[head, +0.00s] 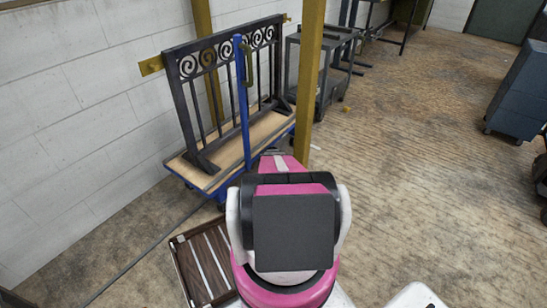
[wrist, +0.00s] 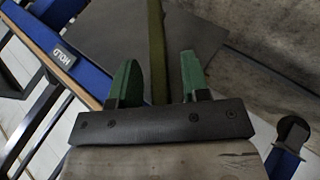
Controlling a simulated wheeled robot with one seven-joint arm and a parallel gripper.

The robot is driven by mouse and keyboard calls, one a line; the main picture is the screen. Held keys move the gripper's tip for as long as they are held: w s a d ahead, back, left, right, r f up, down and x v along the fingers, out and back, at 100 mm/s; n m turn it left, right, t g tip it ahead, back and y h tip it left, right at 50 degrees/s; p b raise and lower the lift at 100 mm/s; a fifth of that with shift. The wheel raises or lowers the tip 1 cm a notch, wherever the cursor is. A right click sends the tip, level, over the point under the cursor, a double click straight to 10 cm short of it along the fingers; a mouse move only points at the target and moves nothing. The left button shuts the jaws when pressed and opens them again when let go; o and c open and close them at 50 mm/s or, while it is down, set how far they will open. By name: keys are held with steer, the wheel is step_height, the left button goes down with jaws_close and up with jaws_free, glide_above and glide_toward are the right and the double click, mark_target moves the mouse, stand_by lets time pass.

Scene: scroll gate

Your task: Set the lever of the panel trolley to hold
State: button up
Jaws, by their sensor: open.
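The panel trolley (head: 228,170) stands by the left wall with a dark scroll gate (head: 232,55) upright on its wooden deck. A blue post (head: 241,95) rises at its near side, with an olive handle-like piece (head: 248,64) near the top. In the wrist view, a blue bar (wrist: 85,78) at left carries an upside-down HOLD label (wrist: 62,54). My gripper (wrist: 159,60) is open, with green fingers. An olive bar (wrist: 156,35) shows between the fingers; I cannot tell whether it is the lever or whether it is touched. My arm hides the gripper in the head view.
A dark knob (wrist: 292,130) on a blue part is at the wrist view's lower right. A yellow post (head: 309,75) stands just right of the trolley. A slatted brown item (head: 204,262) lies in front. A dark cart (head: 325,75) stands behind.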

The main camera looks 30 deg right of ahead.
jaws_close()
steer(key=shift+d+r+y, duration=0.15)
steer(key=shift+d+y, duration=0.15)
steer(key=shift+w+d+r+m+g+y, duration=0.3)
steer(key=shift+d+r+g+y, duration=0.25)
steer(key=shift+y, duration=0.35)
steer(key=shift+f, duration=0.1)
jaws_free()
steer(key=v, duration=1)
steer(key=shift+r, duration=0.4)
